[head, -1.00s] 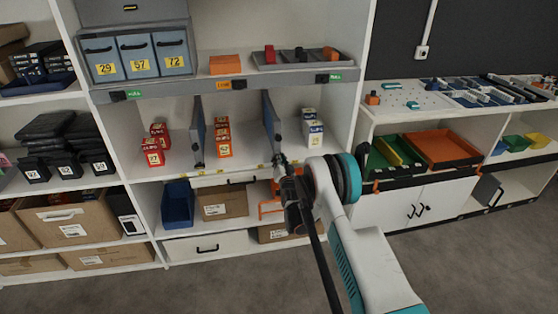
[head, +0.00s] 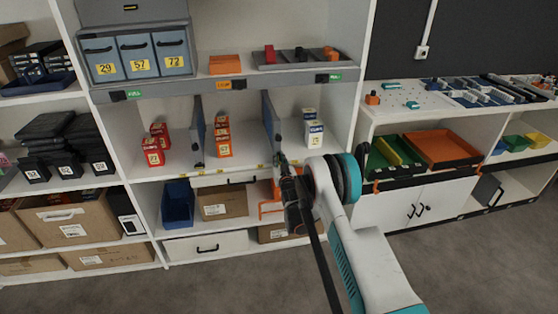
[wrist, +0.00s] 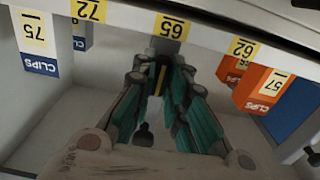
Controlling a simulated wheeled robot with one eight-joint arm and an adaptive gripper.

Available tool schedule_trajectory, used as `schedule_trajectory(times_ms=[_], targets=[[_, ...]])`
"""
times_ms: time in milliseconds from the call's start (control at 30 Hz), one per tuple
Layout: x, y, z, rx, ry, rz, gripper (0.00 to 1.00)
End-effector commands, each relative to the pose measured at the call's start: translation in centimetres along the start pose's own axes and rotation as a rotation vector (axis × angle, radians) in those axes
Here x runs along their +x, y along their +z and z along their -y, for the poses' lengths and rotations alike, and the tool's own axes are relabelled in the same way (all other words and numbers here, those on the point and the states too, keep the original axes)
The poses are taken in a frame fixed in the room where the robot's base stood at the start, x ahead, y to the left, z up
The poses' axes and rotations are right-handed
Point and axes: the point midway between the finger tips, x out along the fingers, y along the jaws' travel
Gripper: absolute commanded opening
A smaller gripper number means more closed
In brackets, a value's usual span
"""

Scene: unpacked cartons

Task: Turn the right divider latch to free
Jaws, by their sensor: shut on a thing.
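The right divider (head: 271,122) is a blue-grey upright panel on the middle shelf, between the orange-red boxes and the white-blue boxes. My gripper (head: 283,164) is at its front lower end, by the shelf's front edge. In the wrist view my gripper's teal fingers (wrist: 160,78) are closed around a small dark and yellow piece (wrist: 158,76), which looks like the divider latch. The fingers hide most of it, and I cannot tell its turn angle. The divider panel is mostly hidden behind the fingers there.
The shelf edge (wrist: 120,14) with yellow number tags runs close to the fingers. A blue CLIPS box (wrist: 37,45) and an orange CLIPS box (wrist: 262,90) stand on either side. The left divider (head: 197,130) stands further left. A blue bin (head: 178,203) is below.

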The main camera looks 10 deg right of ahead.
Motion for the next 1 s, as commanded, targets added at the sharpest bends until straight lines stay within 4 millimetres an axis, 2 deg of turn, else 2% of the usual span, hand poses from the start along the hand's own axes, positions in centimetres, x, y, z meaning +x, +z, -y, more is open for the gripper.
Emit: schedule_trajectory(times_ms=[433, 467, 500, 533, 867, 1000], targets=[[-0.1, 0.2, 0.0, -0.01, 0.0, 0.003, 0.0], [-0.1, 0.2, 0.0, -0.01, 0.0, 0.004, 0.2], [-0.1, 0.2, 0.0, -0.01, 0.0, 0.003, 0.29], [-0.1, 0.2, 0.0, -0.01, 0.0, 0.003, 0.33], [-0.1, 0.1, 0.0, -0.009, 0.0, 0.001, 0.33], [-1.2, 0.1, 0.0, -0.008, 0.0, 0.001, 0.33]])
